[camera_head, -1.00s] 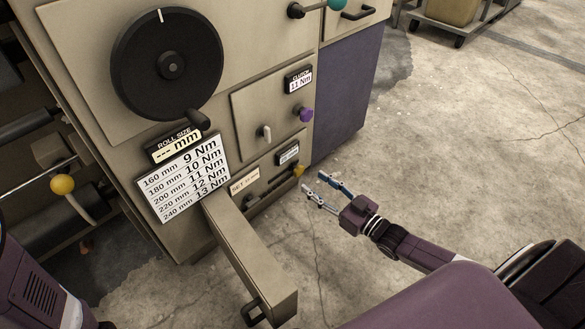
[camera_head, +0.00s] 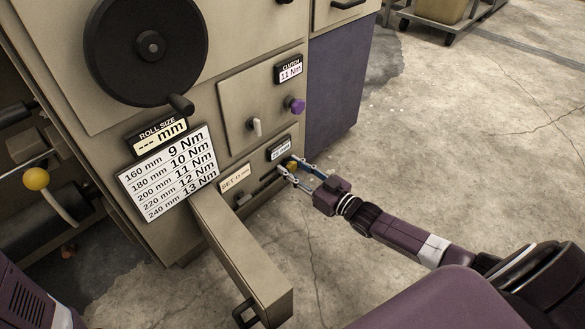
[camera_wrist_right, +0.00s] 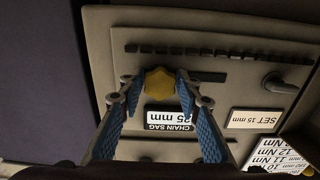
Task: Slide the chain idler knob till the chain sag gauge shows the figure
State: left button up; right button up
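The yellow chain idler knob (camera_head: 292,164) is low on the loom's front, at the right end of a dark slot. It also shows in the right wrist view (camera_wrist_right: 158,84). My right gripper (camera_wrist_right: 155,90) is open with one blue-padded finger on either side of the knob; small gaps seem to show. In the head view my right gripper (camera_head: 289,170) reaches the knob from the right. The chain sag gauge (camera_wrist_right: 171,120) appears upside down and seems to read 25 mm. A label (camera_wrist_right: 262,118) beside it reads SET 15 mm. My left gripper is out of view.
A beige drawer-like box (camera_head: 245,258) juts out left of my right arm. Above the knob are a purple knob (camera_head: 296,105), a pale lever (camera_head: 256,126) and a black handwheel (camera_head: 151,45). A torque table (camera_head: 170,175) is at left.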

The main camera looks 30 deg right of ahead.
grip_shut()
jog(key=shift+s+a+r+p, duration=0.15)
jog(key=shift+a+p, duration=0.3)
jog(key=shift+p, duration=0.2)
jog(key=shift+s+a+f+p, duration=0.2)
jog(key=shift+a+p, duration=0.15)
jog(key=shift+a, duration=0.15)
jog(key=shift+o, duration=2.2)
grip_release()
